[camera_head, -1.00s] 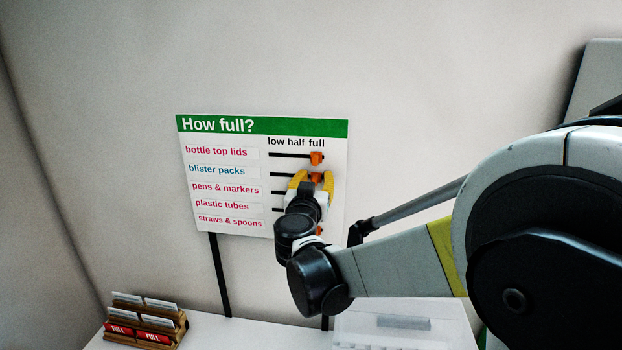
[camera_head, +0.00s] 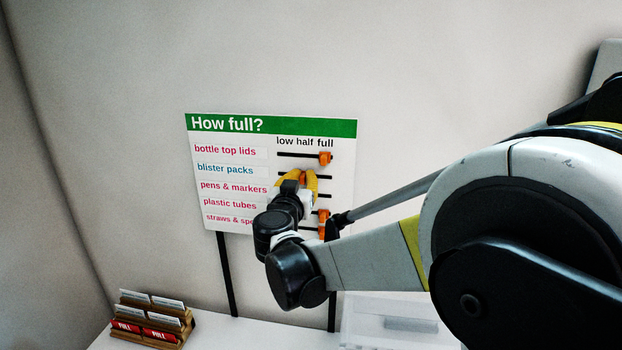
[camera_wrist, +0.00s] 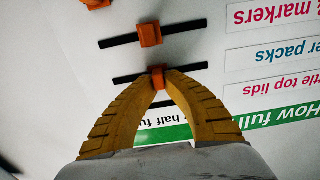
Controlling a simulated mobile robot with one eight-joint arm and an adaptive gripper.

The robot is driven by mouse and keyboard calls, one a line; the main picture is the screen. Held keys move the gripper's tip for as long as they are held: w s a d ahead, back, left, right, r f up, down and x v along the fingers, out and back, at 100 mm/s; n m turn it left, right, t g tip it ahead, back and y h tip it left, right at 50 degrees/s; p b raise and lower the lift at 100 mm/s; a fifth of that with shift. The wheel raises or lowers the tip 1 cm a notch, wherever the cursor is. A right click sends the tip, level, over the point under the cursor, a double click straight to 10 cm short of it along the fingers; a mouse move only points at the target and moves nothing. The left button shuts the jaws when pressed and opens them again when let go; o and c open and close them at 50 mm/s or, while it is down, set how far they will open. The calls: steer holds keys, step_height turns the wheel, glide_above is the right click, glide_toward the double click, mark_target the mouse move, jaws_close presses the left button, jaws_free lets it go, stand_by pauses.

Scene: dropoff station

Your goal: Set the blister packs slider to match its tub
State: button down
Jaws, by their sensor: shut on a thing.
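The blister packs slider (camera_wrist: 158,78) is an orange block on a black slot in the second row of the "How full?" board (camera_head: 230,215). It sits near the slot's middle, under the word "half". My gripper (camera_head: 303,177) is shut on it, its yellow fingers pinching both sides; the wrist view shows them upside down relative to the board. The blue "blister packs" label (camera_head: 226,169) is at the left of the row. No tub marked as blister packs can be made out.
The bottle top lids slider (camera_head: 325,158) is at the full end, just above. The pens & markers slider (camera_wrist: 150,35) is near mid-slot. An orange slider (camera_head: 323,215) shows lower down. A card rack (camera_head: 150,322) and a pale translucent box (camera_head: 400,325) are below.

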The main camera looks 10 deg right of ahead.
steer(key=c, duration=1.5)
jaws_free()
steer(key=shift+o, duration=0.2)
steer(key=v, duration=1.2)
steer(key=shift+f, duration=0.1)
